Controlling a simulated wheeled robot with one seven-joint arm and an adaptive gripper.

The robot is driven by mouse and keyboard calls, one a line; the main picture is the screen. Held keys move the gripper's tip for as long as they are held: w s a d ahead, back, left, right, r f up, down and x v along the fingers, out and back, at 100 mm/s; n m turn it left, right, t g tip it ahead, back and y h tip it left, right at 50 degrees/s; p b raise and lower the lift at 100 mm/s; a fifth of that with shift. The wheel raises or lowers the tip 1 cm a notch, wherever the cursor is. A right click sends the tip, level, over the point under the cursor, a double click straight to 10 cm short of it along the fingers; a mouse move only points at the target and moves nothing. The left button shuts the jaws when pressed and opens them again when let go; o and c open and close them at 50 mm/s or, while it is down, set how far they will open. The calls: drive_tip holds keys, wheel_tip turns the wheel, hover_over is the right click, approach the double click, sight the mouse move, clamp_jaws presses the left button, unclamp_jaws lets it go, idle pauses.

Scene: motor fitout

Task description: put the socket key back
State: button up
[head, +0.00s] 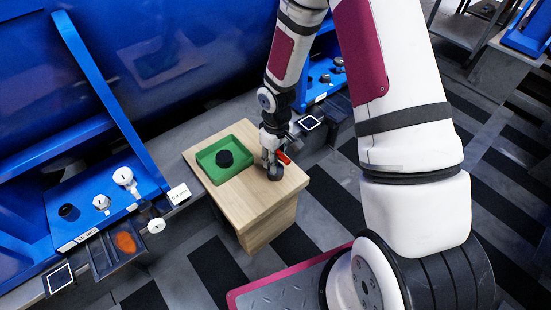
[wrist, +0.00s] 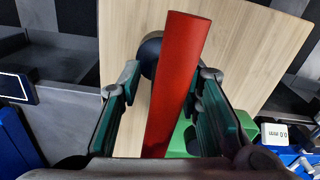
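The socket key appears to be the piece with a red bar handle (head: 283,158). In the wrist view the red bar (wrist: 175,85) runs lengthwise between the fingers. A dark round part (head: 275,173) sits under it at the near right of the wooden top. It shows partly behind the bar in the wrist view (wrist: 151,52); whether the two are joined is hidden. My gripper (wrist: 162,85) is low over the wooden top with its fingers apart around the bar. A clear gap shows on the left; the right finger is close to the bar or partly behind it.
The wooden stand (head: 262,205) bears a green tray (head: 208,172) with a black round piece (head: 224,158) in it. A blue bench (head: 85,190) at left holds white and dark round parts. A small label (wrist: 275,134) reads 0.0 mm. Striped floor lies in front.

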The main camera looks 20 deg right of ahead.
wheel_tip(320, 180, up, 12)
drive_tip(key=p, duration=0.4)
drive_tip(key=shift+w+d, duration=0.1)
drive_tip(key=s+d+r+m+h, duration=0.1)
drive_tip(key=s+r+m, duration=0.1)
drive_tip(key=s+r, duration=0.6)
drive_tip(key=s+d+r+m+h, duration=0.1)
drive_tip(key=s+r, duration=0.3)
drive_tip(key=r, duration=0.9)
drive_tip(key=s+a+r+m+y, duration=0.1)
drive_tip(key=s+r, duration=0.2)
drive_tip(key=s, duration=0.7)
drive_tip(key=s+a+r+m, duration=0.1)
drive_tip(key=s+r, duration=0.2)
drive_tip(key=s, duration=0.7)
drive_tip(key=shift+s+a+r+m+y, duration=0.2)
drive_tip(key=shift+a+r+m+y, duration=0.05)
drive_tip(key=shift+r+m+y, duration=0.15)
